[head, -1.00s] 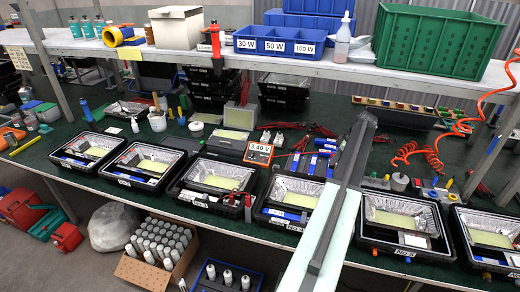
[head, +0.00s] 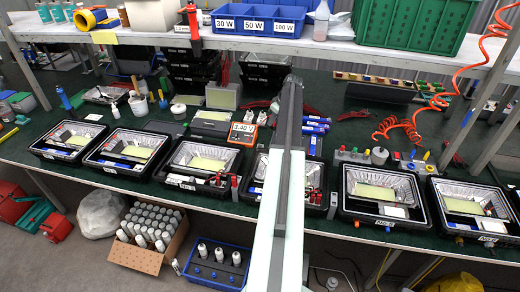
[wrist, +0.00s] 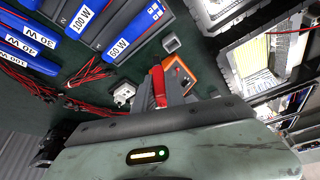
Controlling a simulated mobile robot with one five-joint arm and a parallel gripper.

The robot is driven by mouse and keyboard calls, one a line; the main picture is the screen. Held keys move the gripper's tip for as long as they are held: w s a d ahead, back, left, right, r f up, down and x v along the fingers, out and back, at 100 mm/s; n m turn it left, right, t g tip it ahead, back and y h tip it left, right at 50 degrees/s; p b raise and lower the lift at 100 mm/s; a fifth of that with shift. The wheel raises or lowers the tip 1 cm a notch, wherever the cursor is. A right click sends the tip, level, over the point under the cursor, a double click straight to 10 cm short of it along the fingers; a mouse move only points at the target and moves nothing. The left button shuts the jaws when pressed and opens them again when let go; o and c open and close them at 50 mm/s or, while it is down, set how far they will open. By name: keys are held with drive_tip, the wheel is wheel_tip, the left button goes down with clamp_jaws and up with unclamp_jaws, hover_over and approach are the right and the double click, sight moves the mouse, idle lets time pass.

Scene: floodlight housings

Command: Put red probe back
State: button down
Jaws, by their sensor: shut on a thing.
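In the wrist view my gripper (wrist: 160,98) is shut on the red probe (wrist: 158,82), which stands up between the grey fingers. The orange meter (wrist: 181,76) lies just right of the probe in that view. A small grey square holder (wrist: 170,44) with a dark opening sits beyond the probe, apart from it; I cannot tell whether it belongs to the probe. In the head view the orange meter (head: 243,134) reads 3.40 V on the bench, left of my arm. My gripper and the probe cannot be made out there, behind my arm.
Open floodlight housings (head: 202,160) line the bench's front edge. Blue wattage-labelled packs (wrist: 105,20) and red leads (wrist: 92,72) lie near my gripper in the wrist view. A shelf (head: 350,52) with blue bins (head: 257,20) overhangs the bench. A coiled orange hose (head: 400,130) hangs at right.

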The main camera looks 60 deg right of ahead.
drive_tip(key=w+a, duration=0.3)
drive_tip(key=w, duration=0.2)
drive_tip(key=shift+n, duration=0.4)
wheel_tip(320, 180, down, 11)
drive_tip(key=b, duration=1.1)
drive_tip(key=shift+s+r, duration=0.1)
drive_tip(key=shift+r, duration=0.1)
drive_tip(key=c, duration=1.4)
unclamp_jaws()
drive_tip(key=shift+r, duration=0.1)
drive_tip(key=shift+r+p, duration=0.3)
drive_tip(key=shift+p, duration=0.05)
drive_tip(key=p+v, duration=1.1)
drive_tip(key=v, duration=0.1)
drive_tip(key=shift+r+p, duration=0.3)
drive_tip(key=shift+p, duration=0.05)
